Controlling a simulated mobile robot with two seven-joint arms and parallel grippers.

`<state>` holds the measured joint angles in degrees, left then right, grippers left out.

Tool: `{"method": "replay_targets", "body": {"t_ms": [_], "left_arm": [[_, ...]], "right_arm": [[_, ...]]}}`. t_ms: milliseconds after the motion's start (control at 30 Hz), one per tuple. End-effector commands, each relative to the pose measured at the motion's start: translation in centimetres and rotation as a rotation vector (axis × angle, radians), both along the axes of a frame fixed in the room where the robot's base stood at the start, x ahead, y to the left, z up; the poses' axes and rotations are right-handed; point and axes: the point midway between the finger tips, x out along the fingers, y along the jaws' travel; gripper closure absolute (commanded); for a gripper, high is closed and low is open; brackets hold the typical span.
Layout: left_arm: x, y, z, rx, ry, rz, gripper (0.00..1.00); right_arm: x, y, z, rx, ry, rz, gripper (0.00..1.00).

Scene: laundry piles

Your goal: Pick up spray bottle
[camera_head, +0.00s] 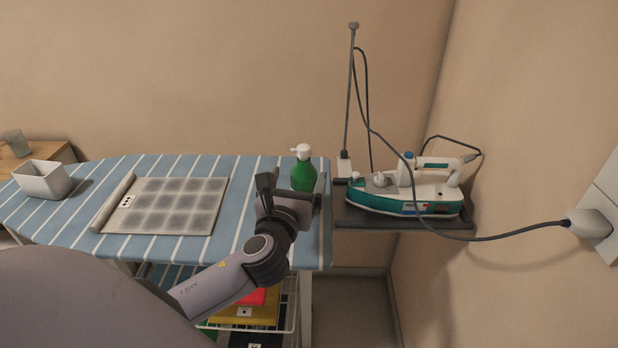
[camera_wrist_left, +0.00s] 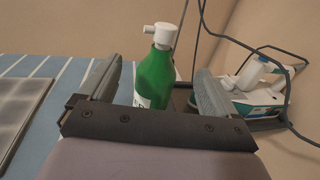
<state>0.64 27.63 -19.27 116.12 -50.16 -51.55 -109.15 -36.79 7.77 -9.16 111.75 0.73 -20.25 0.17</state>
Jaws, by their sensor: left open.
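The spray bottle (camera_head: 304,172) is green with a white spray head. It stands upright near the right end of the blue and white striped ironing board (camera_head: 170,165). My left gripper (camera_head: 290,192) is in front of it and hides its lower part in the head view. In the left wrist view the green bottle (camera_wrist_left: 155,76) shows between the two spread fingers of my left gripper (camera_wrist_left: 158,90), with room on both sides. The gripper is open and empty. I cannot tell how far the bottle is beyond the fingertips. My right gripper is not in view.
A teal and white iron (camera_head: 405,193) sits on a dark side rest (camera_head: 385,222) to the right, its cord running to a wall plug (camera_head: 590,222). A grey patterned mat (camera_head: 165,205) and a white bin (camera_head: 43,180) lie left. Folded clothes (camera_head: 248,308) are below.

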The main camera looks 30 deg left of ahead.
Motion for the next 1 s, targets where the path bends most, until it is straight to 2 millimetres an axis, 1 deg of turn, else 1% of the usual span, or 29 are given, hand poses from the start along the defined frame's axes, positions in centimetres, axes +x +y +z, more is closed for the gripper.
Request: {"method": "replay_targets", "body": {"t_ms": [67, 167, 400, 500, 567, 833, 1000], "left_arm": [[0.1, 0.0, -0.2, 0.011, 0.002, -0.001, 0.08], [0.0, 0.0, -1.5, 0.013, 0.004, 0.000, 0.08], [0.0, 0.0, -6.7, 0.012, 0.006, 0.000, 0.08], [0.0, 0.0, -8.4, 0.010, 0.005, -0.001, 0.08], [0.7, 0.2, -8.0, 0.011, -0.001, 0.000, 0.08], [2.4, 0.9, -7.9, 0.009, 0.000, 0.000, 0.08], [4.8, 1.8, -7.9, 0.009, -0.001, 0.000, 0.08]], "right_arm": [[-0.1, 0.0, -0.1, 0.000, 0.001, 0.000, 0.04], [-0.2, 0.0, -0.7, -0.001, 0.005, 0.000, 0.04], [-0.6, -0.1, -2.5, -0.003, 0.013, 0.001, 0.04], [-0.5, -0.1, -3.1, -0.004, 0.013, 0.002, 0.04], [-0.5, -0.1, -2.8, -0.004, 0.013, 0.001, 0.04], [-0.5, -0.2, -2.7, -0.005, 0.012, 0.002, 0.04], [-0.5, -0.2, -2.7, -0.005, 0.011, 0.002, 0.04]]}}
